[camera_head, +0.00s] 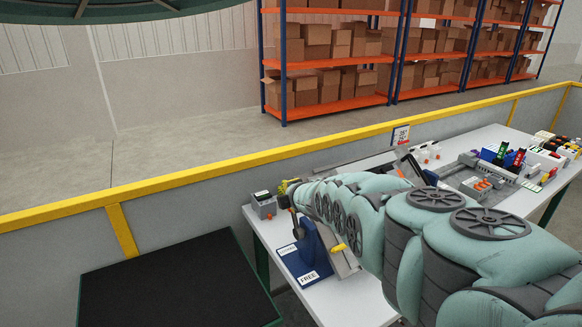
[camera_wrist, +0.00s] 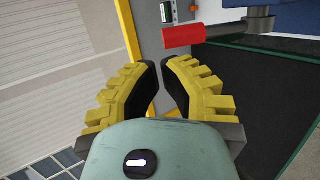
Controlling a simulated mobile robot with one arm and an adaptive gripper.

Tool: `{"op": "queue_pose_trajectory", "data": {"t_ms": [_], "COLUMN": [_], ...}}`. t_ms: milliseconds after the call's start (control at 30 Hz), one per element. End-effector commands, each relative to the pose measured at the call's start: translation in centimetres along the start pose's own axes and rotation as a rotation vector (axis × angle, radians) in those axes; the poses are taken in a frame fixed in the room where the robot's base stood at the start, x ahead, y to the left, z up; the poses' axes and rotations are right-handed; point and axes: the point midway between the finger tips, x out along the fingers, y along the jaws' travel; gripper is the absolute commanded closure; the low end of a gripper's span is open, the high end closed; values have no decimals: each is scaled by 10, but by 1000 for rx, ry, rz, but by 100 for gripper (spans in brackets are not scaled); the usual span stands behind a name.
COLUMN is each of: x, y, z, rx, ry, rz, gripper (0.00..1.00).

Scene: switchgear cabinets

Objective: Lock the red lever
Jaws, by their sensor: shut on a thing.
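The red lever (camera_wrist: 195,35) shows in the wrist view as a thick red grip on a dark rod, just beyond my fingertips and mostly to their right. My gripper (camera_wrist: 160,62) has yellow ribbed fingers with dark pads, drawn close together. In the head view my gripper (camera_head: 287,188) is at the blue lever stand (camera_head: 310,245), which bears a FREE label (camera_head: 309,277) and a second label. The red grip cannot be made out there.
A small grey box (camera_head: 263,205) with an orange button stands left of the stand on the white table (camera_head: 345,300). A yellow-topped barrier (camera_head: 200,165) runs behind. A black-topped surface (camera_head: 175,285) lies left. Several devices crowd the table's far right.

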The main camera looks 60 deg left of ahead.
Motion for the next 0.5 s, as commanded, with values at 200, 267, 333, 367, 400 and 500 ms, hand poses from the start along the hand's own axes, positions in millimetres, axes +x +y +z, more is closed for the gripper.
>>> {"op": "queue_pose_trajectory", "data": {"t_ms": [200,267,333,367,400,500], "x": [-23,-28,-34,-37,-41,-51], "y": [9,9,8,8,9,10], "z": [-2,-2,-4,-4,-4,-3], "rx": [-4,-8,-6,-5,-5,-9], "ry": [2,3,5,5,6,5], "rz": [-2,-3,-5,-4,-3,-4], "gripper": [100,100,100,100,100,100]}}
